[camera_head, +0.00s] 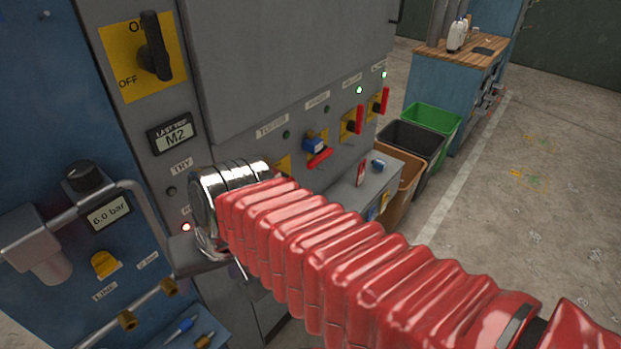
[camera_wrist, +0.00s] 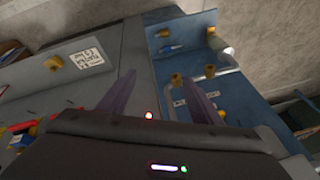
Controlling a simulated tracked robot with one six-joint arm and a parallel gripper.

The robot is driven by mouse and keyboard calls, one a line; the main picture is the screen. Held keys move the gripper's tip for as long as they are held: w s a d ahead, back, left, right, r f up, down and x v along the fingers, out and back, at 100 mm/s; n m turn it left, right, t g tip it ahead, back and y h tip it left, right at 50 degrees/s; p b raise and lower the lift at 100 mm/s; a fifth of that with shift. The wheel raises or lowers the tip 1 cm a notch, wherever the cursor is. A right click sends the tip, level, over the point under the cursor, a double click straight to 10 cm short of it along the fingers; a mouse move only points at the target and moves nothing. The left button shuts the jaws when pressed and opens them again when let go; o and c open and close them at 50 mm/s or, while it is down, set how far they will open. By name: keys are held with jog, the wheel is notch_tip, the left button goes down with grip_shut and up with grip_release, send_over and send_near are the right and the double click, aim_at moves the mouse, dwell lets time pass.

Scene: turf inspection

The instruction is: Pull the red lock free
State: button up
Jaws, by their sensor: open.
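No red lock can be made out for certain. A small red piece (camera_head: 361,172) stands on the grey ledge beside a blue piece (camera_head: 378,165); I cannot tell whether it is a lock or a tag. A blue lock-like block (camera_head: 314,143) sits at a switch with a red handle (camera_head: 320,158). My red sleeved arm hides part of the switch row. My gripper (camera_wrist: 160,88) shows in the wrist view with its two dark fingers spread and nothing between them. Small red parts (camera_wrist: 20,127) lie left of the fingers there, too blurred to name.
A grey cabinet (camera_head: 290,60) carries a black rotary switch (camera_head: 153,48) and two more red-handled switches (camera_head: 353,122). A blue panel (camera_head: 50,120) with a pipe and gauge stands left. Brown, black and green bins (camera_head: 437,118) stand right. Open floor (camera_head: 530,190) lies further right.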

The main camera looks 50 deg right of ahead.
jog(key=w+d+f+m+t+y, duration=0.1)
jog(key=w+d+m+y, duration=0.15)
jog(key=d+m, duration=0.45)
jog(key=w+d+f+m+t+y, duration=0.2)
jog(key=w+d+m, duration=0.15)
jog(key=m, duration=0.65)
jog(key=s+d+r+m+t+h, duration=0.2)
jog(key=d+m+t+h, duration=0.3)
jog(key=d+m, duration=0.9)
jog(key=d+t, duration=0.1)
jog(key=d, duration=0.5)
jog(key=shift+d+m, duration=0.35)
jog(key=shift+m, duration=0.05)
jog(key=x, duration=1.3)
jog(key=shift+w, duration=0.35)
jog(key=shift+c, duration=0.3)
